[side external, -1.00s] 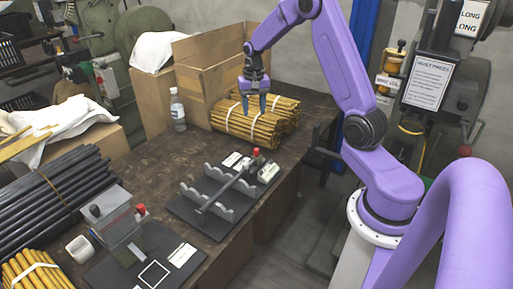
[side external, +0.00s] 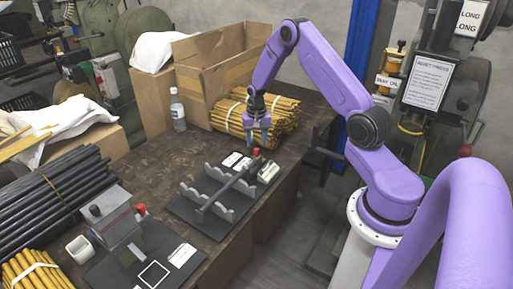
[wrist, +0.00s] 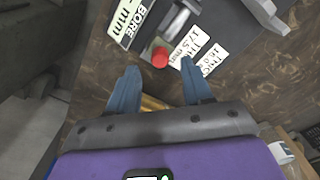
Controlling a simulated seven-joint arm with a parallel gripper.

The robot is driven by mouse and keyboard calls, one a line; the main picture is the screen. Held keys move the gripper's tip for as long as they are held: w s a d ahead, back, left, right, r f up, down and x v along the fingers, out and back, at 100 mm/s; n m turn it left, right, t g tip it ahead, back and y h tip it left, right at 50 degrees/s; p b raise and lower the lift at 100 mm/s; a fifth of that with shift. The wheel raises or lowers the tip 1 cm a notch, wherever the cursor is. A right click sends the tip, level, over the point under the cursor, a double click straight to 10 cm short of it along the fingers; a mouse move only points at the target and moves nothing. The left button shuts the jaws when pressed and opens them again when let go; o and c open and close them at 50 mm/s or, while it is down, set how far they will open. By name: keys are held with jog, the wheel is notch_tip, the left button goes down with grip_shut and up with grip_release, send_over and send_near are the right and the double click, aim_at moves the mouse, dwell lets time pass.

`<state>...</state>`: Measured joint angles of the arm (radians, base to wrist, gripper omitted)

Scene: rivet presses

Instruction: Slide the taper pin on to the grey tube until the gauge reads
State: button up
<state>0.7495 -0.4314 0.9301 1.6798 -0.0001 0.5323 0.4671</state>
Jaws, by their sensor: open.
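The grey tube (side external: 222,195) lies across notched cradles on a dark base plate, its near end toward the front. A red knob (side external: 256,153) stands at its far end. It also shows in the wrist view (wrist: 160,57), beside a silver cylindrical part (wrist: 180,20). It looks like the taper pin's handle, but I cannot tell for sure, nor how far any pin sits in the tube. My gripper (side external: 259,147) points down above the red knob, open and empty. In the wrist view the knob lies just beyond and between my blue fingertips (wrist: 158,68), apparently untouched.
White printed labels (wrist: 200,50) lie beside the knob, one reading BORE mm (wrist: 130,22). Bundled yellow rods (side external: 232,118) and a cardboard box (side external: 215,70) stand close behind. A second fixture (side external: 120,220), also with a red knob, and dark rods (side external: 45,195) are at left.

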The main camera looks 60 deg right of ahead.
aim_at(256, 149)
jog(key=shift+f, duration=1.9)
jog(key=c, duration=0.8)
jog(key=shift+a, duration=1)
jog(key=o, duration=0.8)
jog(key=shift+r, duration=0.1)
notch_tip(256, 149, up, 17)
jog(key=shift+r, duration=0.15)
